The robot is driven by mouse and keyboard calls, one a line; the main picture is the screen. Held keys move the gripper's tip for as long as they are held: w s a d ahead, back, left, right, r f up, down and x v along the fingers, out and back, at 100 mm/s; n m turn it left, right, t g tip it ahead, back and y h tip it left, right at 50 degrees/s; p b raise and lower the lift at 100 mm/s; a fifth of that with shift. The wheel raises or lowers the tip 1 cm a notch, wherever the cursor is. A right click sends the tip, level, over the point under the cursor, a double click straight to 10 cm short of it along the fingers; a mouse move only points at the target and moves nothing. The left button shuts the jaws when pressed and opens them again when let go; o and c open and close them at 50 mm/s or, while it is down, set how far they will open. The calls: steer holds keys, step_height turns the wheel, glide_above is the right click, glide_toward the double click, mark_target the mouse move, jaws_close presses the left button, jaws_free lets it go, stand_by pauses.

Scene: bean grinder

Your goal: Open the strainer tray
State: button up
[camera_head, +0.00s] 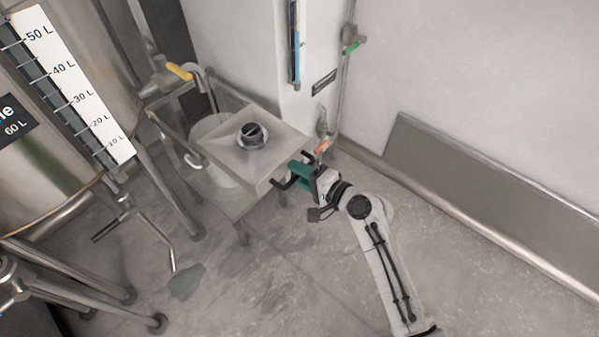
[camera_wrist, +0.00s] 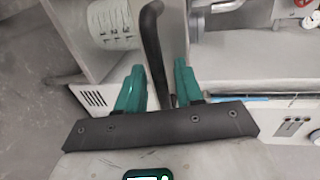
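The strainer tray appears to be the square metal unit (camera_head: 222,153) with a black round knob (camera_head: 252,133) on top, in the middle of the head view. A dark bar handle (camera_head: 277,184) sticks out at its near right side. My gripper (camera_head: 298,172), with teal fingers, is at this handle. In the wrist view the black handle (camera_wrist: 152,40) runs down between the two fingers of my gripper (camera_wrist: 158,78). The fingers are apart, with the handle closer to the left one and a gap on the right. Part of the handle is hidden by my gripper.
A large steel tank (camera_head: 75,110) with a litre scale stands at the left. A white bucket (camera_head: 212,145) sits under the metal unit; it also shows in the wrist view (camera_wrist: 112,25). A pipe with an orange-handled valve (camera_head: 322,147) is close behind my gripper.

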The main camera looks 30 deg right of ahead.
steer(key=p+v, duration=0.1)
steer(key=v, duration=0.9)
steer(key=shift+s+d+p, duration=0.15)
steer(key=shift+s+p, duration=0.25)
steer(key=s+a+f+n+g, duration=0.5)
steer(key=s+f+n+g, duration=0.1)
steer(key=s+n+g, duration=0.25)
steer(key=s+d+n+g+h, duration=0.3)
steer(key=s+n+g+h, duration=0.2)
steer(key=s, duration=0.7)
step_height(320, 180, up, 25)
steer(key=p, duration=2.3)
steer(key=shift+s+d+p, duration=0.35)
steer(key=shift+s+d, duration=0.05)
steer(key=shift+d, duration=0.05)
